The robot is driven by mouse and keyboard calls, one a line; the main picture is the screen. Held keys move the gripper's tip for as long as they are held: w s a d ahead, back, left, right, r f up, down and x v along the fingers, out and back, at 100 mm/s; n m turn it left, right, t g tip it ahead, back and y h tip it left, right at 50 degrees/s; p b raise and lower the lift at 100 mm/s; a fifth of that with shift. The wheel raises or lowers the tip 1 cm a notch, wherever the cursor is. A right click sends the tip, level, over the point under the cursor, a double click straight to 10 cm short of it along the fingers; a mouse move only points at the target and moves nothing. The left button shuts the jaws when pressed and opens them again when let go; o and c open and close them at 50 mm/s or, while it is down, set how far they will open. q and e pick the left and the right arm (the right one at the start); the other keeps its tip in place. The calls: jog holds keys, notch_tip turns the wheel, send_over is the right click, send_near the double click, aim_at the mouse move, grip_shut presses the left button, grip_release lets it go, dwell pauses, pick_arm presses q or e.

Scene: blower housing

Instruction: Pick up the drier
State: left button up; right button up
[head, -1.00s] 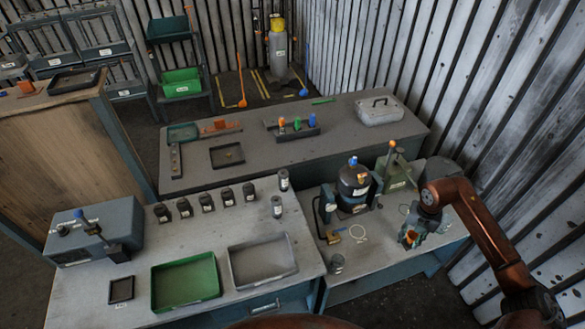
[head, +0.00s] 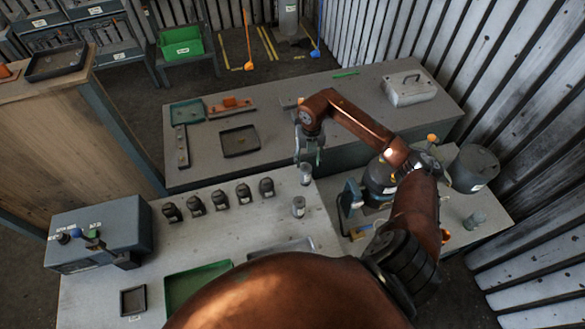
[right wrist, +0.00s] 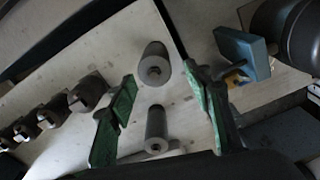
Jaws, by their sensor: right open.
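Two small grey upright cylinders stand at the right edge of the near bench; the far one (head: 305,175) and the near one (head: 298,207) look alike, and I cannot tell which is the drier. My right gripper (head: 308,158) is open, pointing down just above and beside the far cylinder. In the right wrist view its green-padded fingers (right wrist: 160,80) stand apart. One cylinder (right wrist: 155,66) shows between the fingertips and the other (right wrist: 156,128) lower between the fingers. Nothing is visibly held. My left gripper is not in view.
Several black parts (head: 220,197) stand in a row left of the cylinders. A green tray (head: 195,284) and a grey box with knobs (head: 97,234) are on the near bench. A dark round housing (head: 378,177) is right, partly behind my arm. The back bench (head: 290,157) has clear room.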

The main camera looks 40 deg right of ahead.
aim_at(305, 168)
jog(key=shift+o, duration=0.7)
notch_tip(305, 168, down, 2)
jog(key=f, duration=0.1)
jog(key=f+p, duration=0.1)
jog(key=f, duration=0.1)
jog(key=a+f+p, duration=0.1)
jog(key=shift+w+f, duration=0.15)
jog(key=shift+w, duration=0.1)
jog(key=shift+d+f, duration=0.15)
jog(key=shift+f, duration=0.35)
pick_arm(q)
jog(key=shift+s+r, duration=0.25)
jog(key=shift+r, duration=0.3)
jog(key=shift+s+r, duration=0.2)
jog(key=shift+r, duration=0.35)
pick_arm(e)
jog(key=shift+s, duration=0.1)
jog(key=shift+c, duration=0.6)
jog(key=c, duration=0.3)
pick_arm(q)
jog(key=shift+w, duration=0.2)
pick_arm(e)
grip_shut()
